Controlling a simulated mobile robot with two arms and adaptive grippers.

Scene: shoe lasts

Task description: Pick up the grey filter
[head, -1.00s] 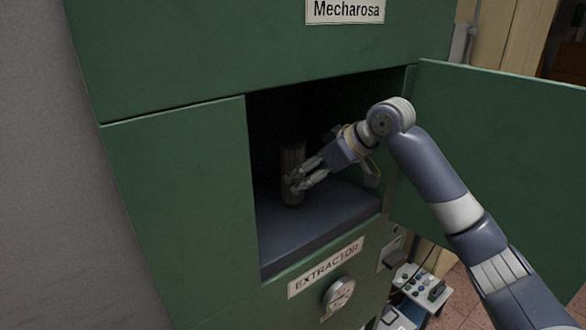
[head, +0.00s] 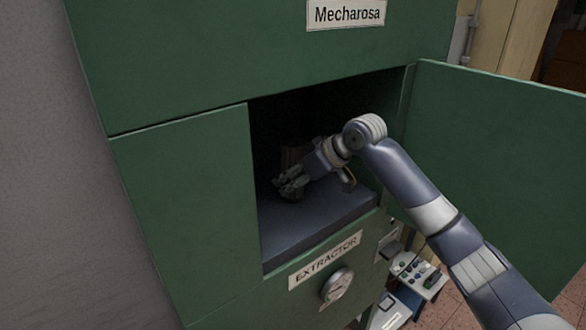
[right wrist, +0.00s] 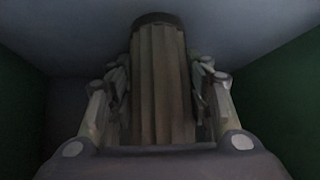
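The grey filter (right wrist: 160,85) is a pleated cylinder with a dark end cap. In the right wrist view it lies between the two fingers of my right gripper (right wrist: 160,95). The fingers are spread, one along each side, very near its surface; contact is not clear. In the head view my right gripper (head: 289,184) is inside the dark compartment, in front of the filter (head: 294,157). It hides the filter's lower part. My left gripper is not in view.
The green cabinet (head: 180,200) has an open door (head: 490,170) on the right, beside my right arm. The compartment floor (head: 310,230) is bare in front. Below are an "EXTRACTOR" label (head: 325,260) and a round dial (head: 338,285). A control box (head: 416,275) stands lower right.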

